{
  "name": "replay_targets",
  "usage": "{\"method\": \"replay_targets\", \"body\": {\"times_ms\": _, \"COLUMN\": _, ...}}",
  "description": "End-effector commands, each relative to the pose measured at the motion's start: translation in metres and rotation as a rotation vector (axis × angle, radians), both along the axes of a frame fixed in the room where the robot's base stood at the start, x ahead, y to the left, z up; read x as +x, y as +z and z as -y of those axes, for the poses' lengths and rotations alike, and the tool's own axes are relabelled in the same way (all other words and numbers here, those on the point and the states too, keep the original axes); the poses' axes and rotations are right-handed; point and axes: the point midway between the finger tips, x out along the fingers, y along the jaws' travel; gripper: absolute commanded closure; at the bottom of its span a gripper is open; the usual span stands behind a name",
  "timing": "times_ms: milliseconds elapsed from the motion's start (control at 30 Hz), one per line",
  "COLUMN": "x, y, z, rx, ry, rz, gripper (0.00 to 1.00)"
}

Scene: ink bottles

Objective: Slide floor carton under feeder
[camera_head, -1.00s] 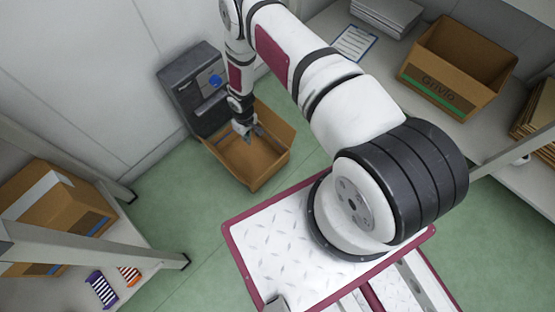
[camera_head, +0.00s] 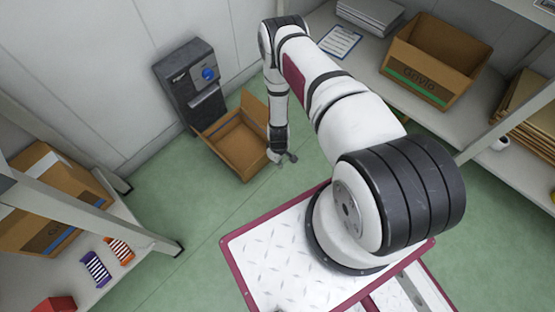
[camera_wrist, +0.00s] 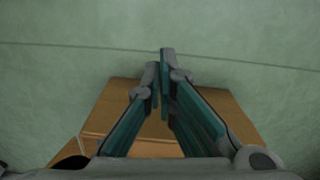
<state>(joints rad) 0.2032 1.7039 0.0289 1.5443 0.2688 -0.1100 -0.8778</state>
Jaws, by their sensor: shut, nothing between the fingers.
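The floor carton (camera_head: 237,150) is an open brown box on the green floor, its flap raised at the back. It stands by the lower front of the dark grey feeder (camera_head: 186,82), which is fixed at the wall and has a blue round part. The carton's left corner is close to the feeder's base; whether they touch I cannot tell. My gripper (camera_head: 289,158) is just right of the carton, outside it, low over the floor and covering its right edge. In the wrist view my gripper (camera_wrist: 161,80) is shut and empty, with the carton (camera_wrist: 125,92) partly hidden behind the fingers.
A shelf at right holds a carton with a green stripe (camera_head: 432,62), a clipboard (camera_head: 340,41) and brown folders (camera_head: 525,117). A left shelf holds another carton (camera_head: 45,205) and striped packs (camera_head: 96,268). Green floor (camera_head: 170,200) is clear in front of the carton.

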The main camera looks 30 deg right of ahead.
Motion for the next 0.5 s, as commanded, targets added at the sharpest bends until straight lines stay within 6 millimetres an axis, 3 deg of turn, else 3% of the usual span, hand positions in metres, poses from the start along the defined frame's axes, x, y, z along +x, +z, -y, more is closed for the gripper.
{"method": "replay_targets", "body": {"times_ms": 33, "x": 0.0, "y": -0.015, "z": 0.0, "rx": 0.0, "ry": 0.0, "rz": 0.0, "gripper": 1.0}}
{"method": "replay_targets", "body": {"times_ms": 200, "x": 0.0, "y": -0.046, "z": 0.0, "rx": 0.0, "ry": 0.001, "rz": 0.0, "gripper": 1.0}}
{"method": "replay_targets", "body": {"times_ms": 300, "x": 0.019, "y": -0.041, "z": -0.008, "rx": -0.001, "ry": 0.005, "rz": 0.005, "gripper": 1.0}}
{"method": "replay_targets", "body": {"times_ms": 500, "x": 0.034, "y": -0.04, "z": -0.014, "rx": -0.001, "ry": 0.002, "rz": 0.0, "gripper": 1.0}}
